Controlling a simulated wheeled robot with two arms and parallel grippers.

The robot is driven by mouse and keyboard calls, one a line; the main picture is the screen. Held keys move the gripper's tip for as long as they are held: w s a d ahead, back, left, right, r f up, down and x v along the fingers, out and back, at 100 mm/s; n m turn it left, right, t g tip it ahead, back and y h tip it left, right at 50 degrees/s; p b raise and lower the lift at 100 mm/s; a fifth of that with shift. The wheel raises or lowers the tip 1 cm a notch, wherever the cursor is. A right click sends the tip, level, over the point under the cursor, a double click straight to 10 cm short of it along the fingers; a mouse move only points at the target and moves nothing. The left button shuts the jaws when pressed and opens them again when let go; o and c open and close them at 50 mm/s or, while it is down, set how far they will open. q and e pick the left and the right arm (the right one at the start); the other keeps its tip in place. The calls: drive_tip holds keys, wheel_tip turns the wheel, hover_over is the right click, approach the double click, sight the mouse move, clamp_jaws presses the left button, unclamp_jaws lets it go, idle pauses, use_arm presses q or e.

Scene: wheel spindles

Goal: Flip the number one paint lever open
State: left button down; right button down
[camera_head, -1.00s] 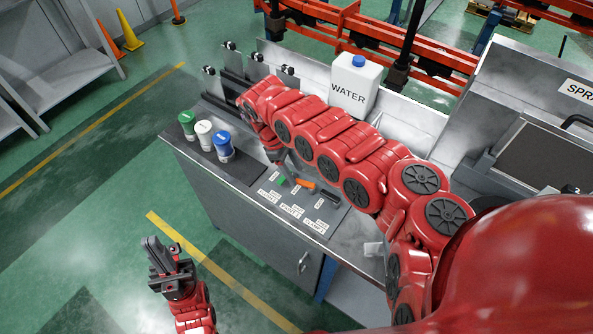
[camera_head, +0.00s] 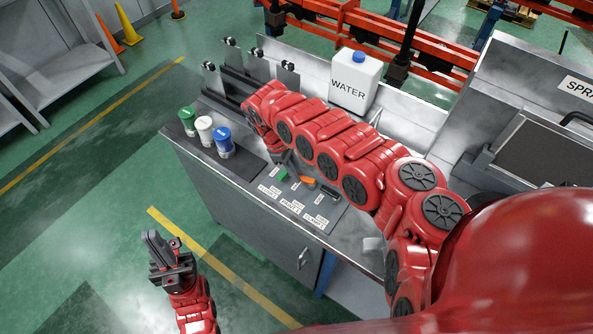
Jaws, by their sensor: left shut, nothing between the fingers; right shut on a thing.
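A small panel (camera_head: 270,188) on the bench's front edge carries a green lever (camera_head: 283,174), an orange lever (camera_head: 309,182) and a black lever (camera_head: 329,192). White labels (camera_head: 292,206) lie in front of them, too small to read surely; the middle one seems to say paint. My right arm reaches over the panel from the right. My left gripper (camera_head: 160,250) is shut and empty, above the floor away from the bench.
Green (camera_head: 187,121), white (camera_head: 205,130) and blue (camera_head: 223,140) containers stand on a dark mat left of the levers. A white water jug (camera_head: 355,82) stands behind my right arm. Floor in front of the bench is clear.

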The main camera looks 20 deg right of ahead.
drive_tip(key=m+b, duration=0.1)
drive_tip(key=b, duration=0.1)
drive_tip(key=w+m+b, duration=0.1)
drive_tip(key=b, duration=0.1)
drive_tip(key=shift+d+f+g+y, duration=0.3)
drive_tip(key=shift+d+g, duration=0.05)
drive_tip(key=shift+g, duration=0.05)
drive_tip(key=shift+d+r+m, duration=0.15)
drive_tip(key=shift+r+m, duration=0.15)
drive_tip(key=shift+m, duration=0.3)
drive_tip(key=c, duration=0.8)
unclamp_jaws()
drive_tip(key=shift+o, duration=0.2)
drive_tip(key=shift+r, duration=0.15)
